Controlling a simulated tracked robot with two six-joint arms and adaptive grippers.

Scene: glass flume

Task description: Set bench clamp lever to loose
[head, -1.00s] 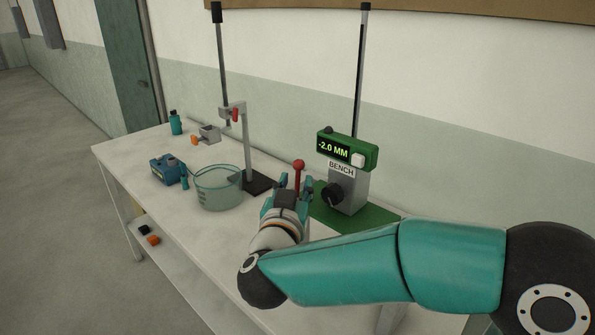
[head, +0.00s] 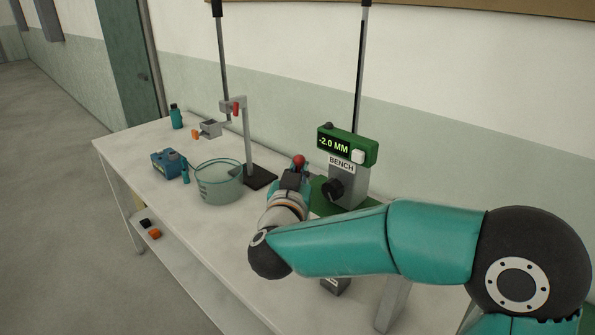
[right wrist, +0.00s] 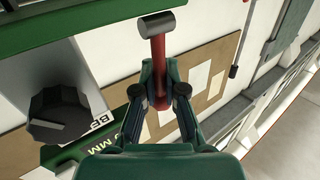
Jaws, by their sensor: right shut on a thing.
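The bench clamp lever has a red ball knob (head: 299,160), which shows just above my right gripper (head: 293,178) in the head view. In the right wrist view the lever's red shaft (right wrist: 157,52) runs from a dark grey cylinder at its end down between the fingers of my right gripper (right wrist: 158,80). The gripper is shut on the lever. The green and grey bench stand (head: 347,186) is right of the gripper, with a black knob (head: 333,190) and a display (head: 335,145) reading -2.0 MM. My left gripper is not in view.
A glass beaker (head: 219,184) stands left of the gripper. Behind it is a stand with a dark base (head: 260,178) and a post. A blue device (head: 165,163) and a teal bottle (head: 176,117) are farther left. The front left tabletop is clear.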

